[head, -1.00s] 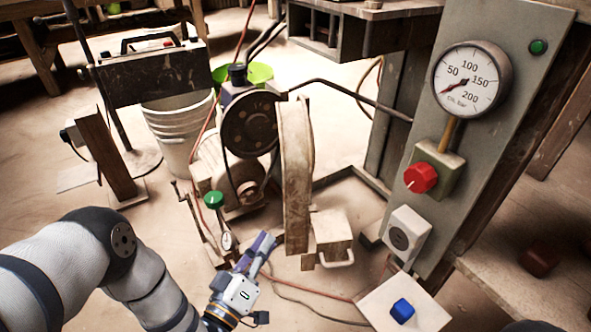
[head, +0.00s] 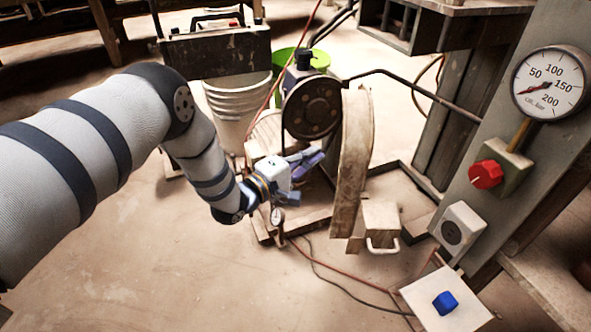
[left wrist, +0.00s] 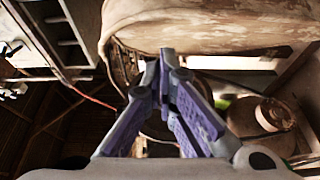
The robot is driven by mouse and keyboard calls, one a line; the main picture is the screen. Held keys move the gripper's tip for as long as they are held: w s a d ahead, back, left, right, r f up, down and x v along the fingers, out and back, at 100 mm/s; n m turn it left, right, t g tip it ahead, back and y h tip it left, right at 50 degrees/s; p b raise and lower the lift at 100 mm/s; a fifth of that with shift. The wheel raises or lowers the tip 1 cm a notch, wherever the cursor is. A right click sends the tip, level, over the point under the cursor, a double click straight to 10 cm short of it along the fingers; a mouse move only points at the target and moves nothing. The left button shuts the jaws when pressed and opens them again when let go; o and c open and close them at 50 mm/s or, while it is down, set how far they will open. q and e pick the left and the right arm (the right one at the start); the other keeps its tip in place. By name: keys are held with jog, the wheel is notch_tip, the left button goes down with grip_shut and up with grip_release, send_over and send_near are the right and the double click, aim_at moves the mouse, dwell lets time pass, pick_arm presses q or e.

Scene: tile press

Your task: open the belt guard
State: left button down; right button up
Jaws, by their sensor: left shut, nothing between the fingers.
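The belt guard appears to be the tall, worn beige curved panel (head: 352,165) beside the dark round wheel (head: 313,106) of the machine in the head view. A worn beige surface (left wrist: 215,28), likely the same panel, fills the top of the left wrist view. My left gripper (head: 318,158) is shut and empty, just left of the panel. Its purple fingers (left wrist: 166,58) meet at their tips in the left wrist view. I cannot tell whether they touch the panel. My right gripper is out of view.
A beige box with a pale bar handle (head: 382,228) sits at the panel's lower right. A grey post carries a gauge (head: 549,84) and a red knob (head: 486,174). A blue button (head: 445,303) is at lower right. White buckets (head: 236,105) stand behind. Floor at lower left is clear.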

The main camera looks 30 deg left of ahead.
aim_at(354, 154)
pick_arm(q)
jog(key=d, duration=0.1)
jog(key=w+d, duration=0.1)
jog(key=d, duration=0.1)
jog(key=shift+w+d, duration=0.2)
jog(key=shift+w, duration=0.05)
jog(key=shift+w+d, duration=0.2)
jog(key=shift+d, duration=0.9)
jog(key=shift+w+d, duration=0.15)
jog(key=shift+d, duration=0.9)
